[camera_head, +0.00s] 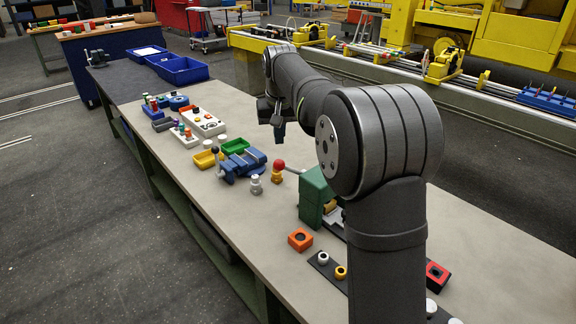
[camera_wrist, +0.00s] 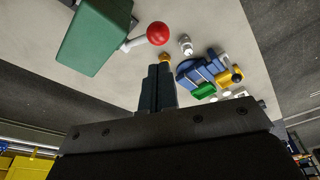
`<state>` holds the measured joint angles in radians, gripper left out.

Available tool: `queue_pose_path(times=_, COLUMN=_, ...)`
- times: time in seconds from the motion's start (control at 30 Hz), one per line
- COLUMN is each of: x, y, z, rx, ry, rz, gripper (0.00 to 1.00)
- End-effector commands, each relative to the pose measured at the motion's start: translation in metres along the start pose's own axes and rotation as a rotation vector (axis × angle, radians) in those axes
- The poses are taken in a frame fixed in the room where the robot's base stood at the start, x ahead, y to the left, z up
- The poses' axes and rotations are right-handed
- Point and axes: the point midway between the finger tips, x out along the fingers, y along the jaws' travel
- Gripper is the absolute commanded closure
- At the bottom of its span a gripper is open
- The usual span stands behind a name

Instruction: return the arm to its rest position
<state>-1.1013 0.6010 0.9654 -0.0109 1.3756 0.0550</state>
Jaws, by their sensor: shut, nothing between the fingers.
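My gripper (camera_wrist: 157,75) shows in the wrist view with its two dark fingers pressed together and nothing between them. In the head view my gripper (camera_head: 278,128) hangs above the workbench (camera_head: 180,207), pointing down, past the bend of my arm. The wrist view looks down on the bench from above. A green press (camera_wrist: 97,35) with a red ball handle (camera_wrist: 158,33) is at the upper left there. In the head view the green press (camera_head: 314,190) stands partly behind my arm. My fingers look clear of everything on the bench.
A blue vise (camera_head: 242,162), green and yellow trays (camera_head: 205,159), and white blocks with pegs (camera_head: 203,121) sit left of my gripper. An orange block (camera_head: 300,240) lies near the front. Blue bins (camera_head: 182,70) stand at the far end. Yellow machinery (camera_head: 445,63) runs behind.

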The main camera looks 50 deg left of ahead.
Motion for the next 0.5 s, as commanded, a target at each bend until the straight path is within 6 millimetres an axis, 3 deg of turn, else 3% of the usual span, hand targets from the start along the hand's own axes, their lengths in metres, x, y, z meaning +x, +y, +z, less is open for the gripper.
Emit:
queue_pose_path(times=0.27, x=0.004, y=0.0, z=0.001, rx=0.0, ry=-0.001, rz=0.0, gripper=1.0)
queue_pose_path(times=0.5, x=0.031, y=0.0, z=0.007, rx=0.0, ry=-0.002, rz=0.0, gripper=1.0)
